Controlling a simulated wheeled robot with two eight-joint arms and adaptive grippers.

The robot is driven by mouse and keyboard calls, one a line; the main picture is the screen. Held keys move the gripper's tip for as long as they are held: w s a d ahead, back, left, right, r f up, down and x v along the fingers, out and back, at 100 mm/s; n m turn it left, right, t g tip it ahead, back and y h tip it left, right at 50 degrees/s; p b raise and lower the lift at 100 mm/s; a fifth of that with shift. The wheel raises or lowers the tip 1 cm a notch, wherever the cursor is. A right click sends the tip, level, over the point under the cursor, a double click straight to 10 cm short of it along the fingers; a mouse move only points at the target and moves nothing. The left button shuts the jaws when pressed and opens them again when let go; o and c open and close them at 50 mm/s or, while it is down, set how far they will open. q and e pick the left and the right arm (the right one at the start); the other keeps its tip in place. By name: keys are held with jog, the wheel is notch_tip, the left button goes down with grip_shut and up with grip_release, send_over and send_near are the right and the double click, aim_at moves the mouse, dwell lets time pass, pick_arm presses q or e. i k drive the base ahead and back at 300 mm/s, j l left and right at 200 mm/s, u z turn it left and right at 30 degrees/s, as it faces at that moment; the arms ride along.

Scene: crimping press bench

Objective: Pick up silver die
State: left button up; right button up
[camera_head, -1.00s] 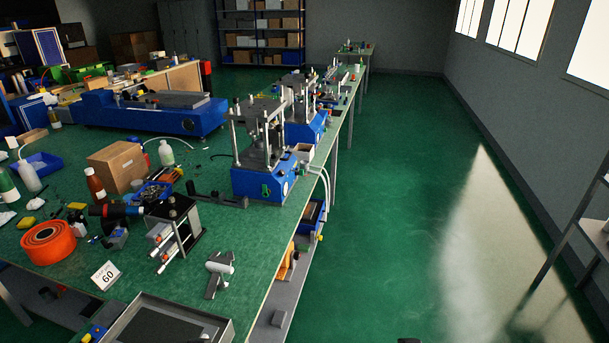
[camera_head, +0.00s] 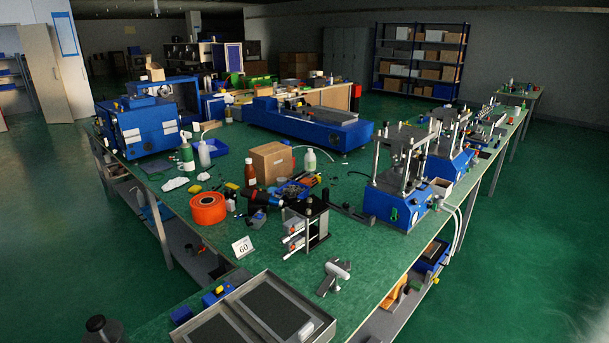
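No piece in view is clearly marked as the silver die. A pale silver-grey piece (camera_head: 340,269) rests on or against a dark grey part (camera_head: 327,287) on the green bench top, right of the "60" card. Another small pale piece (camera_head: 307,329) lies at the right edge of the tray (camera_head: 262,275) at the bottom; I cannot tell what it is. Neither of my grippers is clearly in view.
A dark stand with silver cylinders (camera_head: 305,226) is behind the pale piece. An orange roll (camera_head: 208,208), the "60" card (camera_head: 243,247) and a cardboard box (camera_head: 272,163) stand to the left. A blue-based press (camera_head: 392,206) stands at right. Green floor (camera_head: 520,250) is clear on the right.

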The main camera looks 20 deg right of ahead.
aim_at(439, 199)
jog(key=i+l+u, duration=0.1)
jog(key=l, duration=0.35)
jog(key=i+l+u, duration=0.1)
jog(key=l, duration=0.4)
jog(key=i+l, duration=0.2)
jog(key=l, duration=0.3)
jog(key=i+l+u, duration=0.15)
jog(key=l, duration=0.3)
jog(key=l+u, duration=0.1)
jog(key=l, duration=0.4)
jog(key=i+l, duration=0.1)
jog(key=l, duration=0.45)
jog(key=i+l, duration=0.1)
jog(key=l, duration=0.4)
jog(key=i+l, duration=0.1)
jog(key=l, duration=0.45)
jog(key=i+l, duration=0.15)
jog(key=l, duration=0.4)
jog(key=i+l, duration=0.1)
jog(key=l, duration=0.45)
jog(key=i+l, duration=0.1)
jog(key=l, duration=0.4)
jog(key=i+l, duration=0.1)
jog(key=l, duration=0.45)
